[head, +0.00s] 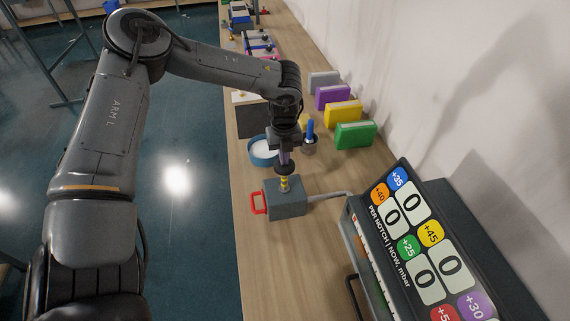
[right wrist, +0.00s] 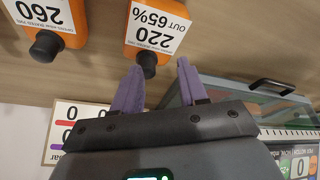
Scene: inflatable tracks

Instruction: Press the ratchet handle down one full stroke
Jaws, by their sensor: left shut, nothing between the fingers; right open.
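A grey box (head: 286,204) stands on the bench in the head view, with a red loop handle (head: 258,203) on its left side. A post with yellow bands (head: 284,184) rises from its top and carries a dark round knob (head: 285,169). I cannot tell for sure which part is the ratchet handle. My left gripper (head: 284,159) is shut, pointing down just above the knob; I cannot tell whether it touches. My right gripper (right wrist: 160,65) is open, its purple fingers apart, and shows only in the right wrist view.
A grey hose (head: 328,196) runs right from the box to a unit with a number board (head: 413,232). An orange block (right wrist: 158,32) with a black knob is near my right fingers.

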